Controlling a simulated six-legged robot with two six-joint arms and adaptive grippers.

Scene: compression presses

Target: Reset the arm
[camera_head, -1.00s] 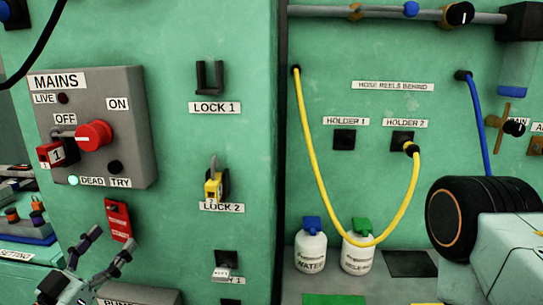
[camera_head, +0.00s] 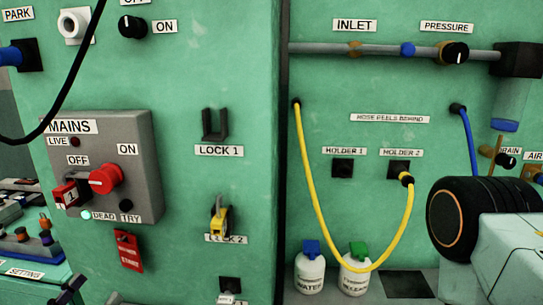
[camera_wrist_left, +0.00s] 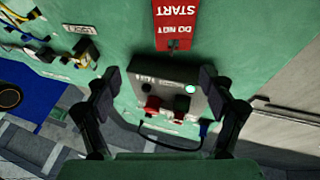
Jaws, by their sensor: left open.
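In the head view the MAINS box (camera_head: 148,150) carries a red knob (camera_head: 105,180) and a red padlock (camera_head: 70,193) numbered 1.
A red tag (camera_head: 128,251) hangs below the box. LOCK 1 hook (camera_head: 214,126) is empty; a yellow padlock (camera_head: 220,217) hangs at LOCK 2. A yellow hose (camera_head: 318,210) loops to HOLDER 2 above two white bottles (camera_head: 310,273). A black cable (camera_head: 70,85) crosses the upper left.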

